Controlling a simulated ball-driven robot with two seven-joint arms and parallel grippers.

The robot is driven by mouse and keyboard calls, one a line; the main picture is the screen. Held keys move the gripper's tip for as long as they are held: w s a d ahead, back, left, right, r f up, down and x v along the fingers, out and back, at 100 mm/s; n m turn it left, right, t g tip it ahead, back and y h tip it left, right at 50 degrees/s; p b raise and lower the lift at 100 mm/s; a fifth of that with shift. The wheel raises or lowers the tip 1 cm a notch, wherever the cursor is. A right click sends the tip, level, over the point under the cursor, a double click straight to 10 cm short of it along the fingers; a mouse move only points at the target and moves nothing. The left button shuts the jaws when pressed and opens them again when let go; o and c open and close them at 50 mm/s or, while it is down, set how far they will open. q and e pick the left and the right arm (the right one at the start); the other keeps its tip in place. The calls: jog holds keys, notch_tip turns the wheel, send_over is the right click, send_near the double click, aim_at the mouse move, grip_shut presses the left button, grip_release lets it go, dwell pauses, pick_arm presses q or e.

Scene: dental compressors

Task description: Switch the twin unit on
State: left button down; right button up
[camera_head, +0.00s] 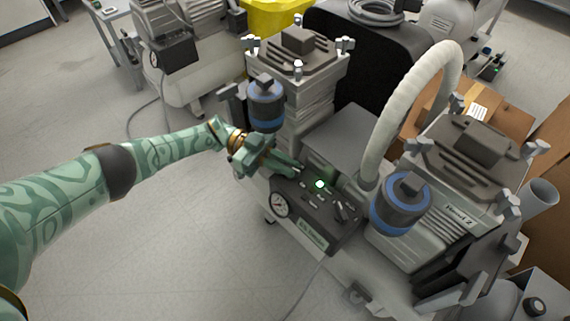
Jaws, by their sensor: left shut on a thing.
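The twin unit has two grey finned pump heads, one at the left (298,65) and one at the right (468,150), joined by a thick pale hose (405,95). Between them at the front is a dark control panel (318,212) with a round gauge (278,205), several small controls and a lit green light (320,184). My left gripper (290,170) reaches in from the left and is shut on a small control at the panel's upper left edge. The fingers hide that control. My right gripper is out of view.
Blue-banded filter canisters stand beside my left gripper (266,103) and right of the panel (400,205). Another compressor (180,50) stands behind left, a yellow bin (270,15) at the back, and cardboard boxes (490,105) at the right. The floor at the lower left is clear.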

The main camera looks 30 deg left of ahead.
pick_arm(q)
jog(key=shift+g, duration=0.3)
jog(key=c, duration=1.5)
grip_release()
jog(key=shift+o, duration=0.2)
jog(key=shift+a+r, duration=0.1)
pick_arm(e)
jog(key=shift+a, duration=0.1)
